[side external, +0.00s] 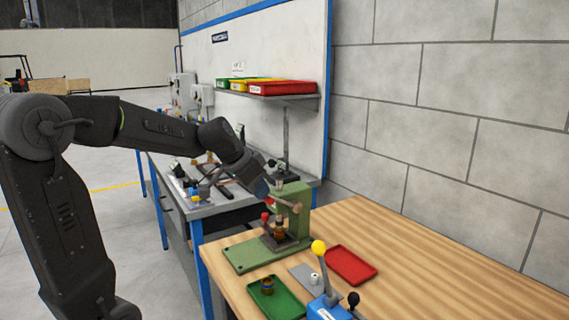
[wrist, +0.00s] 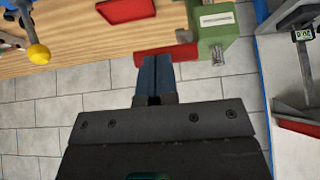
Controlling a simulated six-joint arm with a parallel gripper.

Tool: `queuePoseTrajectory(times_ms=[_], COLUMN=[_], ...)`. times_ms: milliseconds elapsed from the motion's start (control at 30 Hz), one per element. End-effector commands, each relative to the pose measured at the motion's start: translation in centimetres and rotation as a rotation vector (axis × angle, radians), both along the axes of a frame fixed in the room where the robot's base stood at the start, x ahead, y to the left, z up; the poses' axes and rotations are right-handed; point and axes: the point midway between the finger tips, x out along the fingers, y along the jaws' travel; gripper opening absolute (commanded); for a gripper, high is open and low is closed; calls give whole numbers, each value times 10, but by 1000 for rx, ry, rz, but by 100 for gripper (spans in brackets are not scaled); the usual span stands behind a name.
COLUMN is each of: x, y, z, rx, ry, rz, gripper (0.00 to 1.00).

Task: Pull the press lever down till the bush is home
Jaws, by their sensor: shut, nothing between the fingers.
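The green press (side external: 296,218) stands on the wooden bench, and its green head (wrist: 212,28) shows in the wrist view. A bar-like lever (side external: 288,203) with a rounded end crosses the press's upper part. A red bar (wrist: 165,53) beside the head in the wrist view may be part of it. A copper-coloured bush (side external: 279,234) sits low in the press; how deep it is seated I cannot tell. My gripper (side external: 268,193) is shut and empty at the press's upper left. Its blue fingers (wrist: 154,62) point at the red bar; contact is unclear.
A red-knobbed part (side external: 265,216) stands at the press. In front are a green tray (side external: 288,301) holding a brass-coloured piece, a red tray (side external: 350,265), and a blue device (side external: 326,306) with a yellow-knobbed lever (side external: 318,248). The bench's right side is clear.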

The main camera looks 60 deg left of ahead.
Motion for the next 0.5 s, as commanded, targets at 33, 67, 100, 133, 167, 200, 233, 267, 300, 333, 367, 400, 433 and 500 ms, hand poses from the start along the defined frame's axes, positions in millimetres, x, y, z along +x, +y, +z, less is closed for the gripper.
queuePoseTrajectory(times_ms=[33,67,100,133,167,200,233,267,300,333,367,400,433,500], x=[-5,-8,-11,-13,-15,-17,-18,-20,-22,-23,-24,-25,-25,-27], y=[0,0,0,0,0,0,0,-1,-1,-1,-1,-1,-1,-1], z=[-8,-11,-16,-20,-23,-28,-31,-34,-38,-40,-43,-47,-49,-54], rx=[-3,-3,-3,-4,-4,-4,-4,-4,-4,-4,-4,-5,-5,-5], ry=[6,6,6,7,8,8,8,9,9,9,9,10,10,10], rz=[1,1,1,1,1,1,1,-1,0,0,-1,-2,-2,-1], gripper=[0,0,0,0,0,0,0,0,0,0,0,0,0,0])
